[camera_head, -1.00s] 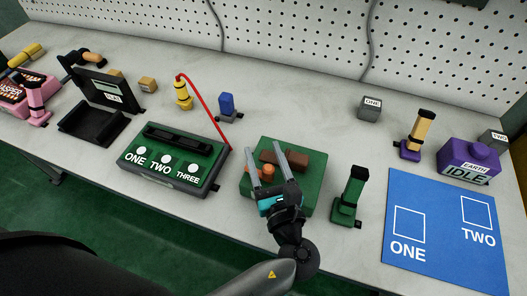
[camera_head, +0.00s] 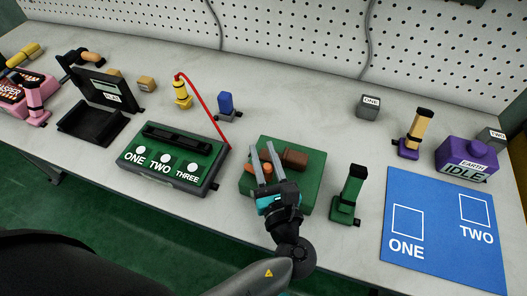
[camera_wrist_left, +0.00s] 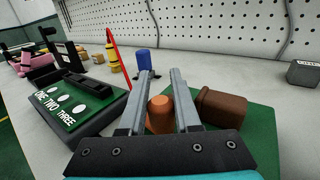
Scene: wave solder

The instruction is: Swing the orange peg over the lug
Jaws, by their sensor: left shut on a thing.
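The orange peg (camera_wrist_left: 160,112) lies between the two fingers of my left gripper (camera_wrist_left: 160,75) in the left wrist view. In the head view the peg (camera_head: 252,168) shows partly beside and between the fingers of my left gripper (camera_head: 262,150), which is shut on it. The fingers hide part of it. A brown block (camera_head: 295,158) stands right of the fingers on the green base (camera_head: 308,182); it also shows in the left wrist view (camera_wrist_left: 222,106). I cannot tell which part is the lug. My right gripper is not in view.
A green box marked ONE, TWO, THREE (camera_head: 150,180) stands left of the green base. A green upright clamp (camera_head: 348,195) stands close on its right. A blue mat (camera_head: 440,240) lies further right. A blue-topped piece (camera_head: 226,104) stands behind.

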